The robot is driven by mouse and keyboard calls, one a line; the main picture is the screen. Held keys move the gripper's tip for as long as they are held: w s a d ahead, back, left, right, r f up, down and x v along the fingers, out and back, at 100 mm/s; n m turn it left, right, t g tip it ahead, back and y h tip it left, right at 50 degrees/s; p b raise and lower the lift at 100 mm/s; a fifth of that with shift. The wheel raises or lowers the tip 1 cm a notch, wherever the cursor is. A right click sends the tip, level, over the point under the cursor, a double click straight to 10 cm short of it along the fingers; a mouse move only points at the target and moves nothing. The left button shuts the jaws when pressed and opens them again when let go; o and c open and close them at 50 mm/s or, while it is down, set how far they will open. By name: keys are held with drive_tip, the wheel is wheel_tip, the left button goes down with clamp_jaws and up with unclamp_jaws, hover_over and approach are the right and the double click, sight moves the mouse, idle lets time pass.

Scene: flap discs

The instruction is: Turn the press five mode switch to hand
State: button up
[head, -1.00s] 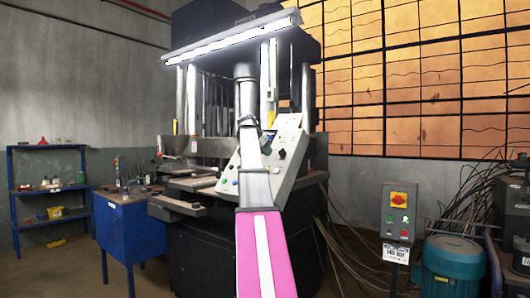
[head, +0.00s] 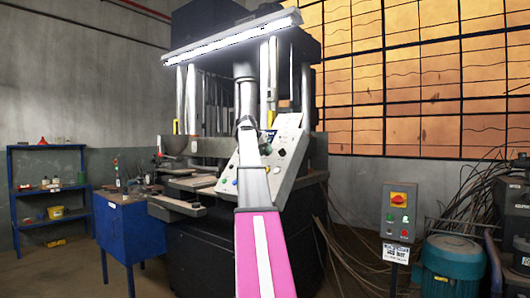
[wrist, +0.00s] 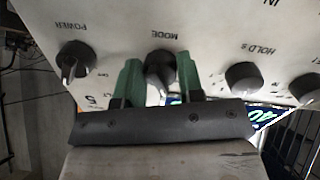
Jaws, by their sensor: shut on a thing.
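The mode switch (wrist: 160,68) is a dark round knob under the upside-down word MODE in the wrist view. It sits on the pale sloping control panel (wrist: 205,30) of the press. My gripper (wrist: 158,78) has green fingers, one on each side of the knob, and is shut on it. A light mark on the knob points roughly downward in the picture. The position words around it are hidden by my fingers and gripper body. In the head view the control panel (head: 288,130) stands behind my arm, and the switch cannot be made out there.
A POWER knob (wrist: 76,60) and a HOLD s knob (wrist: 243,78) flank the switch. A digital display (wrist: 264,117) with green digits is partly covered by my gripper. A blue cabinet (head: 130,230) stands left of the press, a switch box (head: 398,212) right.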

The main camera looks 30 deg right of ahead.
drive_tip(key=shift+n, duration=1.7)
drive_tip(key=o, duration=0.9)
drive_tip(key=shift+a+r, duration=0.1)
drive_tip(key=v, duration=1)
drive_tip(key=shift+a+r, duration=0.1)
drive_tip(key=shift+a, duration=0.2)
